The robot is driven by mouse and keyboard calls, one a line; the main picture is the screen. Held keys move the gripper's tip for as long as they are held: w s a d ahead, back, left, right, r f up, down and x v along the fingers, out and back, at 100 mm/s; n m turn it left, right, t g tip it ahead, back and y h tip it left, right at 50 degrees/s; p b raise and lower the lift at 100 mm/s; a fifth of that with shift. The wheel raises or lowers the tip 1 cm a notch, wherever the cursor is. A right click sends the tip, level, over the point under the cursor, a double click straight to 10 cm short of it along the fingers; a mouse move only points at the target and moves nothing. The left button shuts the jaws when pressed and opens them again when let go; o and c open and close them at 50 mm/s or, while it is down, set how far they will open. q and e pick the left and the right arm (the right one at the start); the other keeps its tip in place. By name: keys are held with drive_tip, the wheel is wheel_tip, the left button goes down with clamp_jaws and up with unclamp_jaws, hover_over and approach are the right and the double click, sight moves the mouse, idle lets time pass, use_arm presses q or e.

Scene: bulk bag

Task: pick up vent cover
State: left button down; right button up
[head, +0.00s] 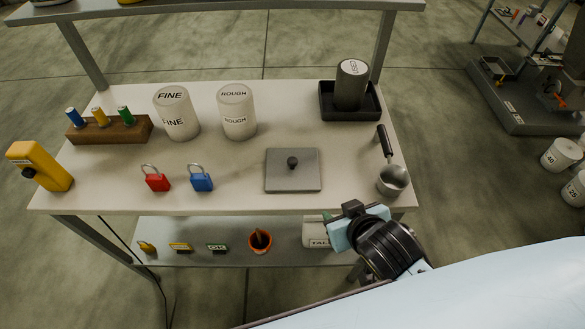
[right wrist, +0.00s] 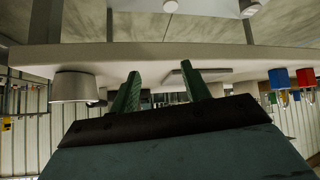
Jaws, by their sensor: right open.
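The vent cover (head: 305,180), a flat grey square plate with a dark round knob on top, lies on the upper shelf towards its front edge. In the right wrist view, whose picture is upside down, a grey plate edge (right wrist: 182,77) that looks like the cover shows between and beyond the fingers. My right gripper (head: 347,214) is at the shelf's front edge, to the right of and nearer than the cover, and apart from it. Its two green fingers (right wrist: 162,80) are spread with nothing between them. My left gripper is not in view.
A metal scoop (head: 393,179) lies right of the cover, close to my right gripper. A blue padlock (head: 201,182) and a red padlock (head: 157,182) stand to the left. A black tray (head: 372,113) with a dark cylinder is behind. The shelf (head: 235,190) is bare around the cover.

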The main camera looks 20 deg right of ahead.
sight(295, 164)
drive_tip(key=w+a+r+t+y, duration=0.1)
drive_tip(key=w+a+r+t, duration=0.3)
drive_tip(key=w+r, duration=0.1)
drive_tip(key=shift+a+r+n+y, duration=0.15)
drive_tip(key=shift+a+n+y, duration=0.15)
drive_tip(key=shift+a+y, duration=0.1)
drive_tip(key=b+x, duration=0.1)
drive_tip(key=x, duration=0.4)
drive_tip(key=shift+w, duration=0.35)
drive_tip(key=shift+w+a+f+b, duration=0.1)
drive_tip(key=shift+w+f+b, duration=0.2)
drive_tip(key=shift+w, duration=0.15)
drive_tip(key=shift+w+t, duration=0.3)
drive_tip(key=shift+w+f, duration=0.3)
drive_tip(key=x, duration=0.2)
drive_tip(key=b+x, duration=0.1)
drive_tip(key=shift+w+f+b, duration=0.25)
drive_tip(key=shift+f+b, duration=0.05)
drive_tip(key=shift+f, duration=0.2)
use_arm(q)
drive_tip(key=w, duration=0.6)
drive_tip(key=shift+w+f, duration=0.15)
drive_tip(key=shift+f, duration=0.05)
use_arm(e)
drive_tip(key=shift+w+f, duration=0.1)
drive_tip(key=shift+w, duration=0.3)
